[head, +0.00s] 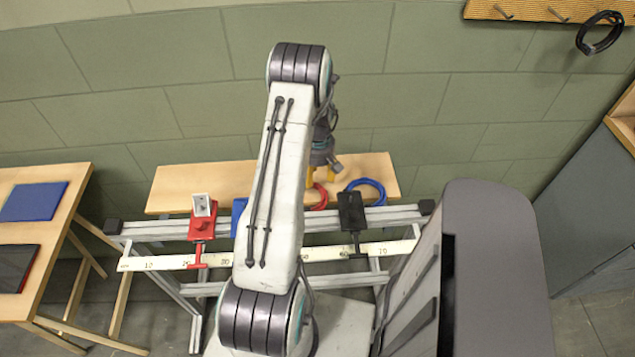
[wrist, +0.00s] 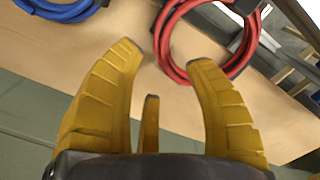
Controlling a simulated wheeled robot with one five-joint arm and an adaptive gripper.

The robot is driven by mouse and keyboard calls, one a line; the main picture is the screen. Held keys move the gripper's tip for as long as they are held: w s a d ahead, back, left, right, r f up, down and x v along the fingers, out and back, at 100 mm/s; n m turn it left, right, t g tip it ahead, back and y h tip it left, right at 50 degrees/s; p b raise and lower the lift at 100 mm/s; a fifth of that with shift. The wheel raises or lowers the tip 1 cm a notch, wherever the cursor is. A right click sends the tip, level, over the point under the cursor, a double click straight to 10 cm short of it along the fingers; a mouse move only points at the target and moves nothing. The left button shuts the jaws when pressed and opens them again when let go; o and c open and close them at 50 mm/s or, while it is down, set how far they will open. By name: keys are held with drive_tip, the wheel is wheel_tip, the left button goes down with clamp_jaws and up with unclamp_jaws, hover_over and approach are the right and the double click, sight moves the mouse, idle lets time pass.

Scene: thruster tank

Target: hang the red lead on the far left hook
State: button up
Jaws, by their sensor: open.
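The red lead (head: 319,197) is a coiled loop lying on the wooden shelf, partly hidden behind my arm in the head view. It also shows in the wrist view (wrist: 178,62), just beyond the fingertips. My gripper (head: 321,176) is over the shelf by the red lead, with yellow fingers spread and nothing between them. In the wrist view my gripper (wrist: 163,56) has its right fingertip close to the coil's near edge; I cannot tell whether they touch. The far left visible hook (head: 490,9) is a bare peg on the wooden board (head: 535,8) at upper right.
A blue lead (head: 366,188) lies right of the red one. A black lead (head: 600,34) hangs on the board's right. A rail frame with a red clamp (head: 202,226) and black clamp (head: 352,212) stands before the shelf (head: 170,190). A table (head: 55,228) is left, a cabinet (head: 590,205) right.

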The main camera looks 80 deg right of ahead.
drive_tip(key=shift+s+r, duration=0.1)
drive_tip(key=shift+r, duration=1.5)
